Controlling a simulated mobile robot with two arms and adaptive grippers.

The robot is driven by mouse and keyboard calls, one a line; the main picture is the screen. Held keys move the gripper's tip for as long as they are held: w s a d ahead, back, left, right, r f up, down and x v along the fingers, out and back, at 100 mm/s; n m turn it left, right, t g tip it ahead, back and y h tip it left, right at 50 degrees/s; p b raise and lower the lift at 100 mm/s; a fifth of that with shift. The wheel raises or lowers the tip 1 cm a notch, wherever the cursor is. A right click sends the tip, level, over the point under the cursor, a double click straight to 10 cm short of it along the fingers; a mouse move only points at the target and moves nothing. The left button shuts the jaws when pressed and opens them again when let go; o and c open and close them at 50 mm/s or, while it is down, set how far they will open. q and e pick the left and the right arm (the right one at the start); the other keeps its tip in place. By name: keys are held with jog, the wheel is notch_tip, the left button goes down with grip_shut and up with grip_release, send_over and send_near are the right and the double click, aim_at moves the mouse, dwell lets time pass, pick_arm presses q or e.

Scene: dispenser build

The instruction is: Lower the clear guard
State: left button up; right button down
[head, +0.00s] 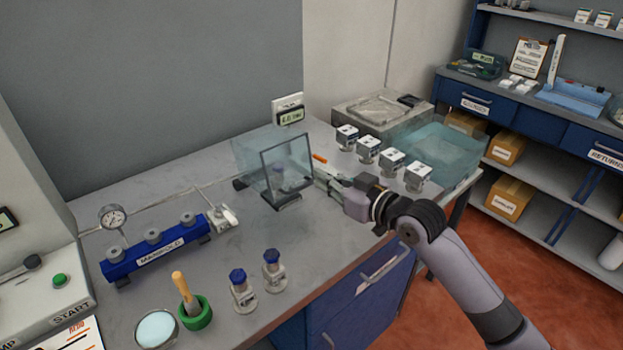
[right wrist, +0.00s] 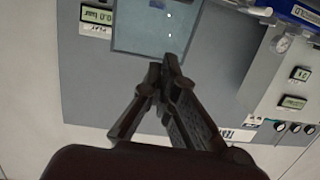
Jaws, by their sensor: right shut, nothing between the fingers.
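The clear guard (head: 257,157) is a see-through box with a dark-framed front panel on the bench, left of my right gripper. Something pale with a blue top shows dimly through it. My right gripper (head: 318,172) is shut and empty, with its tips close to the guard's right side; I cannot tell whether they touch it. In the right wrist view the closed fingertips (right wrist: 165,66) are at the lower edge of a dark-framed, bluish panel, which looks like the guard (right wrist: 135,30). An orange piece (head: 320,158) shows just above the gripper. My left gripper is not in view.
A blue manifold (head: 155,255) with a gauge lies at left. Two blue-capped parts (head: 243,296), a green cup (head: 195,314) and a shallow dish (head: 157,329) stand in front. Several white-topped blocks (head: 367,150) and a teal bin (head: 440,145) are behind my right arm.

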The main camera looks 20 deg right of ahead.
notch_tip(320, 180, up, 2)
jog(key=s+d+g+h, duration=0.1)
jog(key=p, duration=0.3)
send_near(292, 174)
jog(key=w+a+r, duration=0.2)
jog(key=w+r, duration=0.2)
notch_tip(292, 174, down, 3)
jog(key=shift+w+f+m, duration=0.1)
jog(key=shift+f+m, duration=0.05)
jog(key=shift+m, duration=0.15)
jog(key=shift+d+f, duration=0.1)
jog(key=shift+f, duration=0.65)
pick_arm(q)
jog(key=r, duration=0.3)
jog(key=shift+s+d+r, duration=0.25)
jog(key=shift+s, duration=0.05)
pick_arm(e)
jog(key=shift+f, duration=0.15)
jog(key=f, duration=0.2)
jog(key=s+f+b, duration=0.1)
jog(key=f, duration=0.1)
jog(key=s+f+b, duration=0.1)
jog(key=shift+d+f, duration=0.35)
jog(key=shift+f, duration=0.05)
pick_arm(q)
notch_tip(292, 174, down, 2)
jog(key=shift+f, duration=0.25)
pick_arm(e)
jog(key=shift+r, duration=0.1)
